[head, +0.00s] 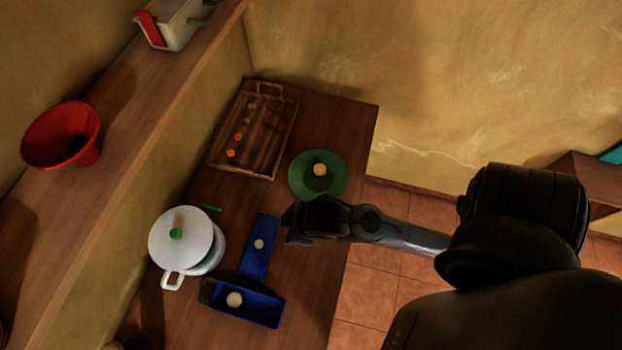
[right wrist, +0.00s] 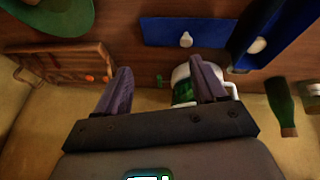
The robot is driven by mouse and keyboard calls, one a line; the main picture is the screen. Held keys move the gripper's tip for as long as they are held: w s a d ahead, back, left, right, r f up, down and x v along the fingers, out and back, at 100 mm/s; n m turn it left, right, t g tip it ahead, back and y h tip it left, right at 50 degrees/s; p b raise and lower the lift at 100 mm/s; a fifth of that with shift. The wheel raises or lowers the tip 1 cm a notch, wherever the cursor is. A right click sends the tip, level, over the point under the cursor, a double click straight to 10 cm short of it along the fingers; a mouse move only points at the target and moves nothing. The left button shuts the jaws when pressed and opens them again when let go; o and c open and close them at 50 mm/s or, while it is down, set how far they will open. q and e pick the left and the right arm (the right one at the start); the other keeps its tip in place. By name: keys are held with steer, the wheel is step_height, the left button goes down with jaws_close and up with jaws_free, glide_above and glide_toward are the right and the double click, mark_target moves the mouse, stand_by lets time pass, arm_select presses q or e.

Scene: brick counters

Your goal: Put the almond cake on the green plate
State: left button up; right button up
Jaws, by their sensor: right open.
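The green plate (head: 300,178) lies on the counter near its right edge, with a small round cream-coloured piece (head: 320,169) on it. Its edge also shows at the top left of the right wrist view (right wrist: 45,14). Two more pale pieces are in blue containers: one (head: 259,244) on the flat blue tray (head: 262,226), one (head: 235,299) in the blue box (head: 265,310). I cannot tell which piece is the almond cake. My right gripper (head: 288,224) is above the counter between the plate and the blue tray. Its fingers (right wrist: 160,86) are apart with nothing between them. My left gripper is out of view.
A white lidded pot (head: 182,240) stands left of the blue tray. A wooden tray (head: 262,107) with small orange and pale pieces lies at the back. A raised ledge with a red bowl (head: 62,136) runs along the left. A green bottle (right wrist: 282,106) shows in the wrist view.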

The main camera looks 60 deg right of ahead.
steer(key=s+m, duration=0.1)
steer(key=s+d+m+g, duration=0.1)
steer(key=s, duration=0.3)
steer(key=shift+d+r+m+g, duration=0.3)
steer(key=shift+d+m, duration=0.05)
steer(key=shift+m, duration=0.05)
steer(key=shift+w, duration=0.1)
